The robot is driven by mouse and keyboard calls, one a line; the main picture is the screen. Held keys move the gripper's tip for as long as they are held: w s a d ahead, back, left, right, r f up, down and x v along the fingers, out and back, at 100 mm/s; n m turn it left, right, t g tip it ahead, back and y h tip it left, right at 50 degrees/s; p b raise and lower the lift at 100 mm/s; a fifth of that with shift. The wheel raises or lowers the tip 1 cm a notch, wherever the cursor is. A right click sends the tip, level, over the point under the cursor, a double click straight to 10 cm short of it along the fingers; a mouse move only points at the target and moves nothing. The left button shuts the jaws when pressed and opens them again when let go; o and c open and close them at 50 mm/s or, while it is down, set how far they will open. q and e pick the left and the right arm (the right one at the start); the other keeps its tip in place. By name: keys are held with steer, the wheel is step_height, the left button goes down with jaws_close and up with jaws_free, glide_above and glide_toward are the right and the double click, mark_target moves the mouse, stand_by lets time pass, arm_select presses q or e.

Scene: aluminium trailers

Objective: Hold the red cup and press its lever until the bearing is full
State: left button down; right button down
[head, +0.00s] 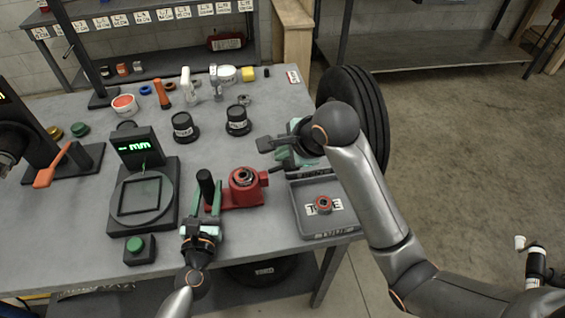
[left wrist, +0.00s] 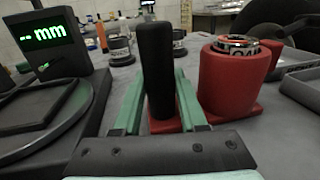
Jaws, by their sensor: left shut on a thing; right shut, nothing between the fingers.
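The red cup (head: 244,189) stands on its red base on the grey workbench, with a metal ring, the bearing (head: 243,177), in its top. The cup (left wrist: 229,82) and bearing (left wrist: 236,44) also show in the left wrist view. A black upright lever (head: 206,187) rises at the left end of the red base. My left gripper (head: 206,200) is shut on this lever (left wrist: 156,65), its green fingers on either side of it. My right gripper (head: 271,157) is shut and empty, above the bench behind and right of the cup, apart from it.
A grey tray (head: 345,222) with a red-rimmed ring (head: 323,204) inside lies right of the cup. A measuring stand with a green "mm" display (head: 136,147) and a green button (head: 135,244) stand to the left. Two black pots (head: 184,127) stand behind. A tyre (head: 372,110) is beyond the right edge.

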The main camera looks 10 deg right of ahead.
mark_target(284, 164)
steer(key=shift+f, duration=0.2)
steer(key=shift+d+f, duration=0.15)
steer(key=shift+f, duration=0.1)
steer(key=shift+s+d+f, duration=0.1)
steer(key=shift+d+f, duration=0.1)
steer(key=shift+f, duration=0.4)
steer(key=shift+d+f, duration=0.2)
steer(key=shift+f, duration=0.35)
stand_by(1.5)
steer(key=shift+a+r, duration=0.25)
steer(key=shift+r, duration=0.5)
steer(key=shift+a+r, duration=0.25)
steer(key=shift+r, duration=0.5)
steer(key=shift+a+r, duration=0.25)
steer(key=shift+r, duration=0.55)
steer(key=shift+a+r, duration=0.25)
steer(key=shift+r, duration=0.6)
steer(key=shift+a+r, duration=0.25)
steer(key=shift+r, duration=0.55)
steer(key=shift+a, duration=0.1)
